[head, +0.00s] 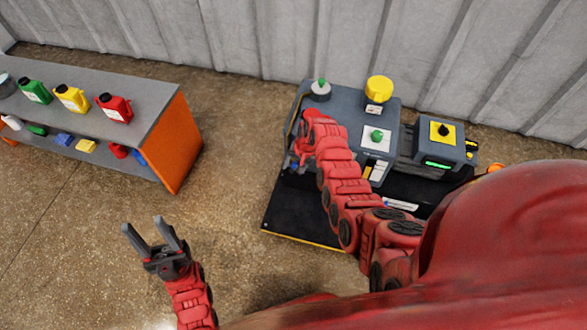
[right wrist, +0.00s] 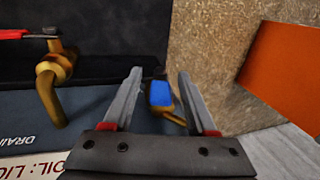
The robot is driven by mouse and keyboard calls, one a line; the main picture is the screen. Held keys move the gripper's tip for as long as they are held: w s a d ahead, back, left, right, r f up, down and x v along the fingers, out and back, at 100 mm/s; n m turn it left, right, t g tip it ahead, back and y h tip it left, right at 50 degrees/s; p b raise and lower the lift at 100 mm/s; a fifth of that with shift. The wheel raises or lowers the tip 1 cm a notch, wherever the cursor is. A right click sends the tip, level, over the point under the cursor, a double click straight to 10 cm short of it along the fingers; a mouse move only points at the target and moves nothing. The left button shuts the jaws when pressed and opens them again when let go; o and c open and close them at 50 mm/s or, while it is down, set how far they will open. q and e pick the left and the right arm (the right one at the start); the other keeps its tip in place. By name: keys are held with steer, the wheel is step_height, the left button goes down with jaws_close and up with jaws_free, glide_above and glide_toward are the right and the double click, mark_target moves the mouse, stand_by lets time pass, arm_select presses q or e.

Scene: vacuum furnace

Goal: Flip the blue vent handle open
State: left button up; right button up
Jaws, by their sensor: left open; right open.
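The blue vent handle (right wrist: 158,93) shows in the right wrist view between the fingers of my right gripper (right wrist: 160,85), on a brass-coloured fitting (right wrist: 175,114). The gripper is open, with one finger on each side of the handle; I cannot tell whether either touches it. In the head view a small blue spot of the handle (head: 295,167) shows at the machine's left side, beside my right gripper (head: 298,160), which is partly hidden by its own arm. My left gripper (head: 150,232) is open and empty above the floor, away from the machine.
A brass valve with a red handle (right wrist: 12,34) sits left of the blue one in the right wrist view. The grey machine (head: 345,110) stands on a black base (head: 290,215). A shelf with an orange end (head: 176,148) stands left, with bare floor between.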

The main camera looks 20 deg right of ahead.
steer(key=shift+w+f, duration=0.1)
steer(key=shift+f, duration=0.2)
jaws_close()
steer(key=shift+a, duration=0.1)
